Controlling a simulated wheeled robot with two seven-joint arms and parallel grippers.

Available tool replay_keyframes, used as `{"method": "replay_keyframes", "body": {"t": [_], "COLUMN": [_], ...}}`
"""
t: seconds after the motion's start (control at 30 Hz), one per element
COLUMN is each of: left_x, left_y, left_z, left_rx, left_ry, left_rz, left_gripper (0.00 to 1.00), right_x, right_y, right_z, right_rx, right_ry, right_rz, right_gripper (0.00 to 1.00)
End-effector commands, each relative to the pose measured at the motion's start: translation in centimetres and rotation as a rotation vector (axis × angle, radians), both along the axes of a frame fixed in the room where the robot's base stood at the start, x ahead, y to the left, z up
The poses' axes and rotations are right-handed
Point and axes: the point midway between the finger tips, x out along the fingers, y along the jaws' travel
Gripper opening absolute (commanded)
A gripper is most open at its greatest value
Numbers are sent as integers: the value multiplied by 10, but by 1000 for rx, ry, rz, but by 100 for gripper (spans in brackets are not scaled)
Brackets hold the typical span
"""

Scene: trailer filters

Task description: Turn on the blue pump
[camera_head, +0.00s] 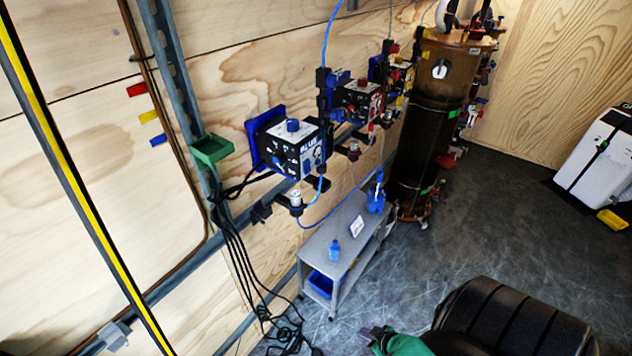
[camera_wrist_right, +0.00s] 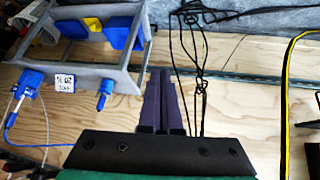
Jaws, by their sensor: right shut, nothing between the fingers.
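The blue pump (camera_head: 287,148) is a dark box on a blue wall mount, with a blue knob (camera_head: 293,125) on top and small controls on its face. A blue tube runs from its fittings. My right gripper (camera_head: 370,332) is at the bottom of the head view, low and well apart from the pump. In the right wrist view its dark fingers (camera_wrist_right: 164,75) are shut together with nothing between them. The pump cannot be made out in the wrist view. My left gripper is not in view.
A grey cart (camera_head: 318,250) with blue bottles stands below the pumps; it also shows in the wrist view (camera_wrist_right: 118,80). A red pump (camera_head: 357,100) and a yellow pump (camera_head: 400,75) sit farther along the wall. Black cables (camera_head: 240,250) hang left of the cart. Open floor lies right.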

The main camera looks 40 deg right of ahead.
Motion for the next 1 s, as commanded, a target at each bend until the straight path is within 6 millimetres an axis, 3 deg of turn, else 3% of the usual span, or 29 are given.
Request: {"method": "replay_keyframes", "body": {"t": [0.03, 0.1, 0.17, 0.23, 0.3, 0.4, 0.5, 0.6, 0.67, 1.0], "left_x": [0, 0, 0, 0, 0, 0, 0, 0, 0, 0], "left_y": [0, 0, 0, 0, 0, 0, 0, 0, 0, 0], "left_z": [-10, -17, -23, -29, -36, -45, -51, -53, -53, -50], "left_rx": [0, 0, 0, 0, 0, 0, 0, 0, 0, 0], "left_ry": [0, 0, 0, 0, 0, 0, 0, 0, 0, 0], "left_rz": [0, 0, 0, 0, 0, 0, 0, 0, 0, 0], "left_gripper": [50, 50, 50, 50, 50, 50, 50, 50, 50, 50], "right_x": [31, 72, 101, 127, 145, 153, 148, 141, 139, 141], "right_y": [-19, -37, -47, -54, -54, -49, -42, -38, -38, -37], "right_z": [21, 66, 110, 166, 225, 304, 362, 392, 400, 405], "right_rx": [0, 18, 39, 76, 129, 223, 320, 383, 398, 398], "right_ry": [-141, -350, -527, -738, -947, -1219, -1420, -1530, -1556, -1563], "right_rz": [4, 14, 31, 62, 100, 159, 200, 218, 222, 221], "right_gripper": [0, 0, 0, 0, 0, 0, 0, 0, 0, 0]}}
